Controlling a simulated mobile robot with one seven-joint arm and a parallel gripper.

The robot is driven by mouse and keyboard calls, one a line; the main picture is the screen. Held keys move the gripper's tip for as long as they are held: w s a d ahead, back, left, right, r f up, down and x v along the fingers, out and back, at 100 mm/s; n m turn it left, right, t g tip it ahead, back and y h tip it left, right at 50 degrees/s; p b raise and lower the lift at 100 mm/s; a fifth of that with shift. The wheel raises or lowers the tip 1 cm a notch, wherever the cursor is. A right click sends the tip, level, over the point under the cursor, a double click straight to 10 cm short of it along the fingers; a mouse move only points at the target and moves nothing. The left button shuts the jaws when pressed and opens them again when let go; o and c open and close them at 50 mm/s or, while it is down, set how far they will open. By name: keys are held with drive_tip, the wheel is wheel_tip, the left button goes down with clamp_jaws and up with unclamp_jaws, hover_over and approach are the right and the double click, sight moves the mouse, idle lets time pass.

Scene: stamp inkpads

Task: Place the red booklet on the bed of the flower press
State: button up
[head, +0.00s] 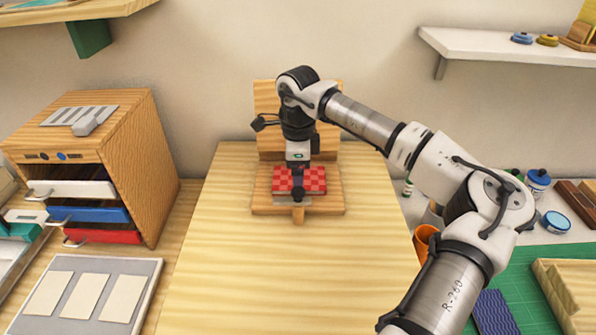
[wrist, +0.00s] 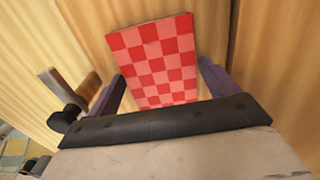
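The red booklet (head: 314,180), with a red and pink checked cover, lies flat on the wooden bed (head: 262,203) of the flower press. The press's upright wooden board (head: 268,100) stands behind it. My gripper (head: 298,180) points down over the booklet and hides part of it. In the wrist view, the purple fingers of my gripper (wrist: 160,85) are spread on both sides of the booklet (wrist: 155,55). Narrow gaps seem to show between fingers and booklet. A black knob (wrist: 65,121) and wooden handle show beside the left finger.
A drawer cabinet (head: 140,150) and a grey board with pale cards (head: 85,295) stand at left. An orange cup (head: 424,240) and green mat (head: 530,265) are at right, near my arm. The table's front (head: 290,290) is clear.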

drive_tip(key=shift+r, duration=0.15)
wheel_tip(320, 180, up, 12)
drive_tip(key=b, duration=0.1)
idle(0.5)
drive_tip(key=shift+c, duration=0.4)
idle(0.7)
